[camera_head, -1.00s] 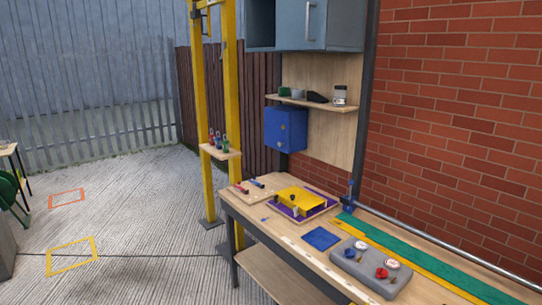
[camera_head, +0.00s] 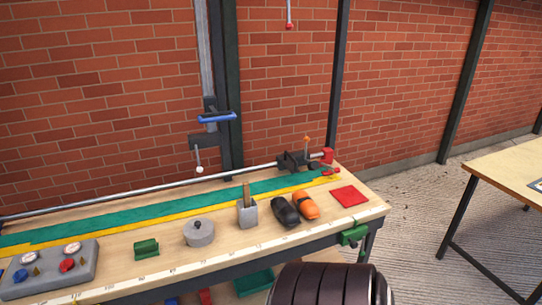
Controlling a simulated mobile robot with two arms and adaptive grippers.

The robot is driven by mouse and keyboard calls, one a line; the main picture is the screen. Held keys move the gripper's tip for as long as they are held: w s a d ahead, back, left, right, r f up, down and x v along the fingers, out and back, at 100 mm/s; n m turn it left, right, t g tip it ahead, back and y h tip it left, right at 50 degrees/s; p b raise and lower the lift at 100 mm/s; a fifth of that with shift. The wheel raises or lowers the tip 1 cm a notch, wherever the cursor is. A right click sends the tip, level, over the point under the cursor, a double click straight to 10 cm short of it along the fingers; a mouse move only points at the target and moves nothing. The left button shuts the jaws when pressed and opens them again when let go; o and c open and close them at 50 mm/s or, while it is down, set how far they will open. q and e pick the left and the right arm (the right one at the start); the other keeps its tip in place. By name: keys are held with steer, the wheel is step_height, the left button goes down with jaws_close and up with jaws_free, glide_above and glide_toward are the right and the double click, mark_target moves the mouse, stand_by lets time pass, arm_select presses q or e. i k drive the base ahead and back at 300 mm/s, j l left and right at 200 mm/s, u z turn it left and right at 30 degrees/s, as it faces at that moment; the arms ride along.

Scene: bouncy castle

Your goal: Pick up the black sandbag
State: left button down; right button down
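The black sandbag (camera_head: 285,211) lies on the wooden workbench (camera_head: 178,255), toward its right end. An orange sandbag (camera_head: 306,205) lies close against its right side. A grey block with a wooden handle (camera_head: 247,213) stands just to its left. A dark ribbed rounded shape at the bottom edge, right of centre, seems to be part of my arm. Neither gripper's fingers show in the view.
A red square (camera_head: 348,196) lies right of the sandbags. A grey lidded pot (camera_head: 199,232), a green block (camera_head: 146,248) and a gauge panel (camera_head: 50,270) sit to the left. A vise (camera_head: 300,160) stands behind. Another table (camera_head: 515,170) stands at right, with open floor between.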

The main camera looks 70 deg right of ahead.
mark_target(285, 212)
steer(key=z, duration=2.4)
steer(key=i+l+u, duration=0.15)
steer(key=l, duration=0.25)
steer(key=l+u, duration=0.1)
steer(key=l, duration=0.35)
steer(key=i+l+u, duration=0.15)
steer(key=l, duration=0.3)
